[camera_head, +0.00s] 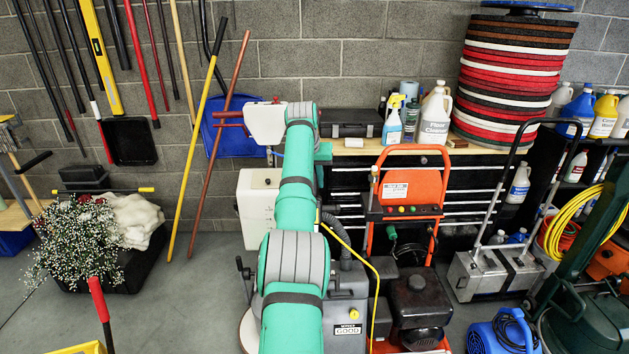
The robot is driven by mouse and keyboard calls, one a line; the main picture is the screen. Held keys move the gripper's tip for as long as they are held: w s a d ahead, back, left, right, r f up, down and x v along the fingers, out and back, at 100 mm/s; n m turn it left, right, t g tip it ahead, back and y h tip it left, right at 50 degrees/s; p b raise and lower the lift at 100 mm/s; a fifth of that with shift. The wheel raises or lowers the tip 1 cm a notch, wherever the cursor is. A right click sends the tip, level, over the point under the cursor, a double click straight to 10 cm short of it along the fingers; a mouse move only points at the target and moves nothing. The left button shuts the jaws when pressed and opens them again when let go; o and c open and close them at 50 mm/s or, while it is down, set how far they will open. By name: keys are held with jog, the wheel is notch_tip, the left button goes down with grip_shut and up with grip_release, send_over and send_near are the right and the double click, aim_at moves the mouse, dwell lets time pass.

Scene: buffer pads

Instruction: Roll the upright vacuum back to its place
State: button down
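I cannot tell for sure which machine is the upright vacuum. A grey floor machine (346,310) marked "GOOD", with a white tank (258,208) and a white handle head (265,122) with red grips, stands partly behind my teal arm. A low metal machine (492,272) with a tall looped handle stands right of centre. A dark green machine (590,325) with a slanted post is at the right edge. My arm reaches up the middle, bending near the handle head.
An orange-framed machine (411,190) stands close right of my arm, before a workbench (365,147) with bottles and stacked pads (512,80). A blue blower (502,335) sits at lower right. Poles lean on the wall at left; a flower cart (140,270) stands there. Grey floor (190,300) is open between.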

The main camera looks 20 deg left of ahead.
jog(key=c, duration=1.6)
grip_release()
jog(key=shift+w+a+r, duration=0.2)
jog(key=shift+r, duration=0.1)
jog(key=shift+o, duration=0.2)
jog(key=shift+f, duration=0.15)
jog(key=shift+d, duration=0.1)
jog(key=shift+s, duration=0.1)
jog(key=v, duration=1)
jog(key=shift+s+r, duration=0.15)
jog(key=shift+r, duration=0.2)
